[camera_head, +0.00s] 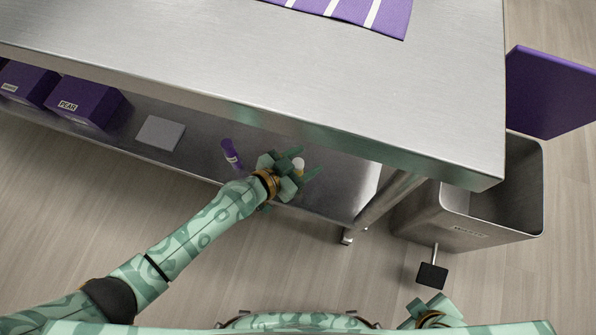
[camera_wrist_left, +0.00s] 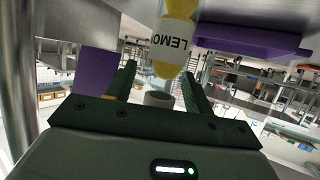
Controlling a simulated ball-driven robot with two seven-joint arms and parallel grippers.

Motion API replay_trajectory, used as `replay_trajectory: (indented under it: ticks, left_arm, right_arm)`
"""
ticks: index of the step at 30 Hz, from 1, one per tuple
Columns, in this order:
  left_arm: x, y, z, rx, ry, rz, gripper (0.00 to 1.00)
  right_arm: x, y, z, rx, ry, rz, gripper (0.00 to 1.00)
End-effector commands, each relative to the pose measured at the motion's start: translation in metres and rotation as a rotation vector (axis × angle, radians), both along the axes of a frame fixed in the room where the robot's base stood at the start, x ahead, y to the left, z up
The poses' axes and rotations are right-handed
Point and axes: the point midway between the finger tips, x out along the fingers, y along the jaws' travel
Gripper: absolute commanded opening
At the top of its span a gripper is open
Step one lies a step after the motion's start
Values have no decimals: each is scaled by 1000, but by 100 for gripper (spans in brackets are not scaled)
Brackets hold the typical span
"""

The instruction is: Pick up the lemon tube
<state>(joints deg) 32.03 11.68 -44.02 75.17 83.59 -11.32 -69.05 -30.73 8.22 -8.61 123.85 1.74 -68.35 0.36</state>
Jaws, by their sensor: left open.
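The lemon tube (camera_wrist_left: 172,45) shows in the left wrist view as a yellow tube with a white LEMON label. In the head view only a small pale part of it (camera_head: 299,163) shows by my left gripper, over the lower shelf (camera_head: 335,188). My left gripper (camera_head: 304,163) is open, its fingers on either side of the tube's line in the wrist view. I cannot tell whether they touch it. My right gripper (camera_head: 432,308) is at the bottom right of the head view, partly hidden.
The steel tabletop (camera_head: 300,70) overhangs the shelf. A steel bin (camera_head: 470,228) stands at right.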

Motion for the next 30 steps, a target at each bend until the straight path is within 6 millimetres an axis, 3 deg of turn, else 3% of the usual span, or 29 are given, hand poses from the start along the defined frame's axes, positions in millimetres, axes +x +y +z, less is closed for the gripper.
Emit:
replay_trajectory:
  ticks: [6,8,12,25,30]
  left_arm:
    - [1,-1,0,0,0,1,52]
    - [1,-1,0,0,0,1,38]
    - [1,-1,0,1,-1,1,0]
    - [0,0,0,3,1,0,0]
    - [1,0,12,3,-3,0,0]
  right_arm:
    - [6,4,5,16,-23,-7,0]
    - [4,4,4,14,-20,-6,0]
    - [1,4,4,13,-11,-6,0]
    - [0,3,3,9,-6,-5,0]
    - [-1,-3,9,-17,5,4,0]
